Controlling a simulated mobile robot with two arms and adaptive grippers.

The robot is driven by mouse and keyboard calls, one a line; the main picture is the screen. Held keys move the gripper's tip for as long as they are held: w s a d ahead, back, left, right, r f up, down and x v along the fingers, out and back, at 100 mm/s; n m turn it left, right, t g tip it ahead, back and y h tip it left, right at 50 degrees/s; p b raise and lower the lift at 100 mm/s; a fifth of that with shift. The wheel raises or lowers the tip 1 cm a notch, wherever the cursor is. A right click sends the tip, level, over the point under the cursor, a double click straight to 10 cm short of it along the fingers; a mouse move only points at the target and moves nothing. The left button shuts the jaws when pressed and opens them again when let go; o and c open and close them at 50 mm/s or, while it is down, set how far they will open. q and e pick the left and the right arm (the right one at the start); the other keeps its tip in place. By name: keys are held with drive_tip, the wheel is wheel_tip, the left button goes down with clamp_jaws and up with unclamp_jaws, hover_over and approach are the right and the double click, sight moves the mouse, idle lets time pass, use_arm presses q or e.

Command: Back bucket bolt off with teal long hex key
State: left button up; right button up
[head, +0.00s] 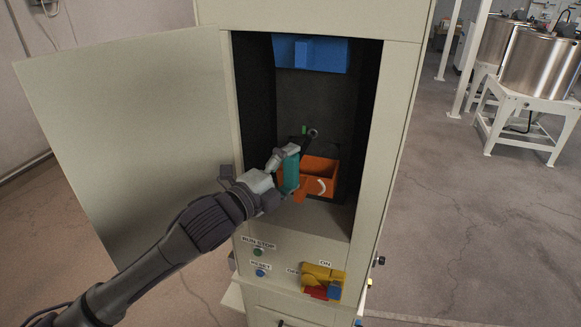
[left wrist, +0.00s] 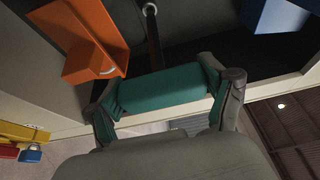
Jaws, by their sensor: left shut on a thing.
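My left gripper (head: 283,172) reaches into the open cabinet, shut on the teal handle (head: 291,171) of the hex key. In the left wrist view the teal handle (left wrist: 163,91) lies across between both fingers, and a dark shaft (left wrist: 153,42) runs away from it. A pale ring (left wrist: 149,9) shows at the shaft's far end; I cannot tell whether the tip sits in a bolt. The orange bucket (head: 322,170) stands just behind and right of the handle; it also shows in the left wrist view (left wrist: 92,45). A small grey round part (head: 313,133) shows above the bucket.
A blue bin (head: 310,53) is at the cabinet's top. The cabinet door (head: 125,140) stands open at left. A yellow switch with padlocks (head: 322,278) is below the opening, beside two push buttons. Steel tanks (head: 540,65) stand far right; the floor between is clear.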

use_arm(q)
drive_tip(key=shift+r, duration=0.1)
idle(0.6)
drive_tip(key=shift+w+d, duration=0.15)
drive_tip(key=shift+w, duration=0.15)
drive_tip(key=shift+w+d, duration=0.1)
drive_tip(key=shift+w, duration=0.25)
drive_tip(key=shift+w+d, duration=0.1)
drive_tip(key=shift+w, duration=0.25)
drive_tip(key=shift+p, duration=0.35)
